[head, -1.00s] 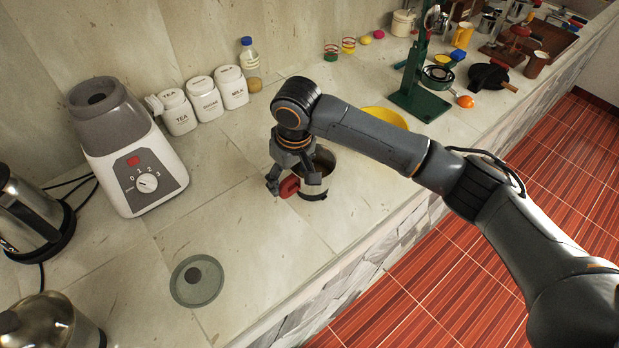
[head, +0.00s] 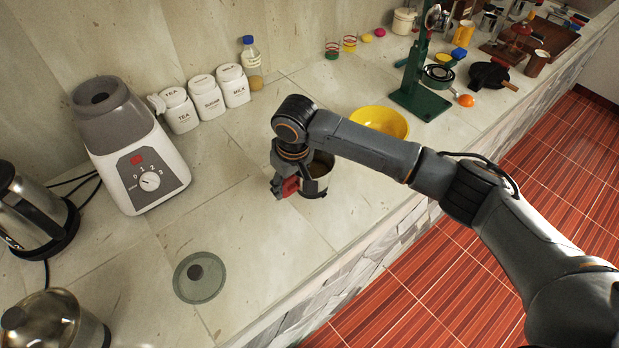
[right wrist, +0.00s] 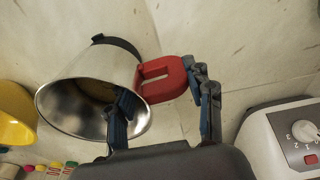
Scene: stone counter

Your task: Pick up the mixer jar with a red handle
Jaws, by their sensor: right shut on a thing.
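The mixer jar (head: 318,176) is a metal cup with a dark band near its base. It stands upright beside my right gripper in the head view; whether it touches the counter is hard to tell. Its red handle (head: 291,186) points toward the left. My right gripper (head: 284,187) is shut on the red handle. In the right wrist view the shiny open jar (right wrist: 95,88) shows its empty-looking inside, and the red handle (right wrist: 163,79) lies between the two fingers. My arm hides part of the jar's rim in the head view. My left gripper is not in view.
The grey-white mixer base (head: 138,160) stands left, near white canisters (head: 207,99). A round glass lid (head: 200,278) lies in front. A yellow bowl (head: 380,121) and a green stand (head: 415,92) are beyond my arm. The counter around the jar is mostly clear.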

